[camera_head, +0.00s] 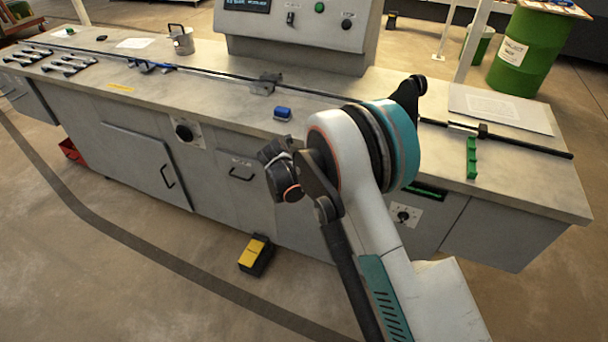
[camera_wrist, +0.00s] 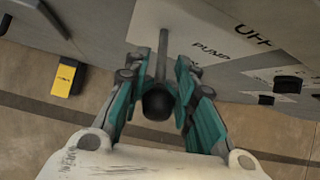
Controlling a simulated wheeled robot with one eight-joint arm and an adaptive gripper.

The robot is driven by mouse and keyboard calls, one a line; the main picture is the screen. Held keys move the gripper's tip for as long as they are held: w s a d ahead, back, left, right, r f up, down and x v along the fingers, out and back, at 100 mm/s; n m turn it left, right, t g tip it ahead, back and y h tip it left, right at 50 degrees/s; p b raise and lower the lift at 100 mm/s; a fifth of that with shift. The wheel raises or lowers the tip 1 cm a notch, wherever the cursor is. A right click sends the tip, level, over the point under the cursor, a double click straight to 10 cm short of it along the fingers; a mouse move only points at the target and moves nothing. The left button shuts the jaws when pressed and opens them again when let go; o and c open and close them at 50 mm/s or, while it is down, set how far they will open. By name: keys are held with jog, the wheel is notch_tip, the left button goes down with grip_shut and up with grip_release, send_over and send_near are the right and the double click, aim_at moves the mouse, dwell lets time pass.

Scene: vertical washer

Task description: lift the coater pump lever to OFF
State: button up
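In the wrist view the pump lever is a thin grey rod with a black ball knob (camera_wrist: 158,104). It comes out from the grey cabinet front, beside a label reading PUMP (camera_wrist: 211,50) and larger letters that look like OFF (camera_wrist: 252,36). My gripper (camera_wrist: 161,78) is open, with its teal fingers on either side of the lever and the ball between them. Narrow gaps seem to show beside the ball; I cannot tell whether either finger touches it. In the head view my arm hides the lever, and the gripper is hardly visible.
The long grey bench (camera_head: 200,80) carries a blue item (camera_head: 282,114), a green block (camera_head: 472,158) and a rod along its top. A yellow and black foot pedal (camera_head: 256,254) lies on the floor before the cabinets. A green drum (camera_head: 530,48) stands behind. The floor in front is mostly clear.

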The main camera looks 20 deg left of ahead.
dwell(0.3)
jog(key=v, duration=1.1)
jog(key=shift+s+r, duration=0.3)
jog(key=shift+a, duration=0.1)
jog(key=shift+r, duration=0.1)
